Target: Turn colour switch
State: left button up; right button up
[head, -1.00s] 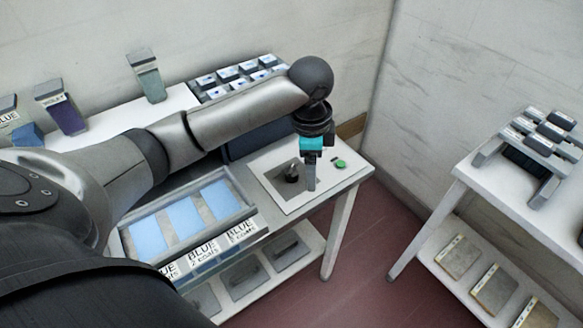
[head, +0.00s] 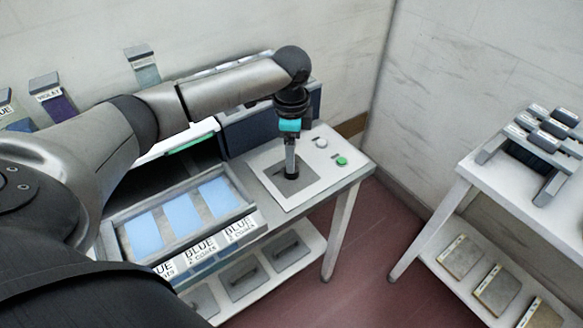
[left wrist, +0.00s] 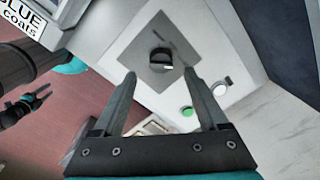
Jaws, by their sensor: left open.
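The colour switch is a dark round knob (left wrist: 161,57) with a pale mark on it, on a grey square plate (left wrist: 150,40) of a white panel. In the head view, my left gripper (head: 291,172) points down over the plate and mostly hides the knob. In the left wrist view, its two fingers (left wrist: 162,80) are open, with the knob between and beyond the tips. I cannot tell whether they touch it. A dark gripper, likely my right one (left wrist: 37,99), shows small at the left edge of the wrist view.
A white button (head: 321,142) and a green button (head: 341,161) sit right of the plate. A tray (head: 247,211) with blue panels and "BLUE 2 coats" labels lies to the left. A second table (head: 490,180) with a rack stands at the right, across open floor.

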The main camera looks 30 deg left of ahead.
pick_arm(q)
notch_tip(320, 180, down, 5)
jog(key=shift+w+f+b, duration=0.15)
jog(key=shift+f+b, duration=0.05)
jog(key=shift+b, duration=0.3)
grip_shut()
dwell(0.4)
